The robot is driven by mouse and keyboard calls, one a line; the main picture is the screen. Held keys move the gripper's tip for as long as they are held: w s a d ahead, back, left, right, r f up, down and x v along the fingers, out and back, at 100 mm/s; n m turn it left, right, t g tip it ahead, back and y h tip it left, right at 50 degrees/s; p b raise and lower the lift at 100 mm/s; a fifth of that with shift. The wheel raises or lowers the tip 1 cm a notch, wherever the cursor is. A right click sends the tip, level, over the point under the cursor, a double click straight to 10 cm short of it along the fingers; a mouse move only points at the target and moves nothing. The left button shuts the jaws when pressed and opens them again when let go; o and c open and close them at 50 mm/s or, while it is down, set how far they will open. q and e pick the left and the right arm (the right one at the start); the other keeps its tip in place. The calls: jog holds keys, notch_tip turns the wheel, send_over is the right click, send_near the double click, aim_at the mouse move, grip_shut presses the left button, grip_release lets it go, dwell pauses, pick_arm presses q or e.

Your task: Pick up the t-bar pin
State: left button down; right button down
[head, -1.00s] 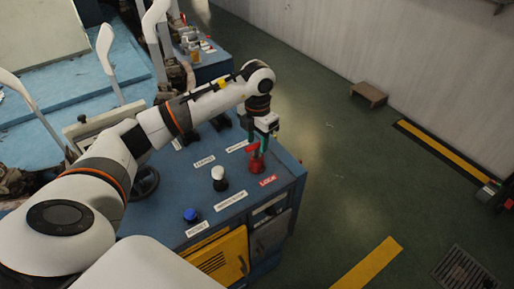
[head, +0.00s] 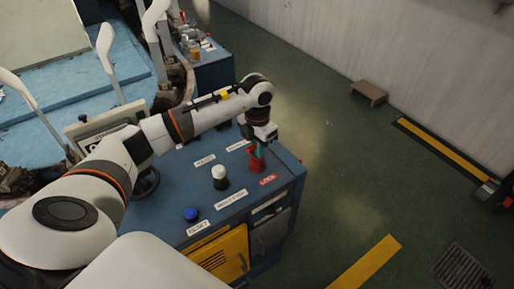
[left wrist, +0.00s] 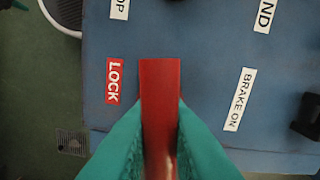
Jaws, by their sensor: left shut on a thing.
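The red t-bar pin (head: 256,161) stands at the LOCK label (head: 268,180), near the right corner of the blue console top (head: 205,240). Whether the pin's lower end sits in a hole is hidden. My right gripper is not in view.
A white-topped black knob (head: 219,176) and a blue button (head: 191,213) stand left of the pin on the console. A yellow door (head: 222,256) is on its front. The floor to the right is open, with a small step (head: 369,92) near the wall.

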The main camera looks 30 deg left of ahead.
pick_arm(q)
notch_tip(320, 180, up, 10)
jog(key=shift+f+b, duration=0.1)
jog(key=shift+b, duration=0.45)
jog(key=shift+r+p, duration=0.3)
jog(key=shift+r, duration=0.35)
jog(key=shift+r+p, duration=2.25)
jog(key=shift+r, duration=0.75)
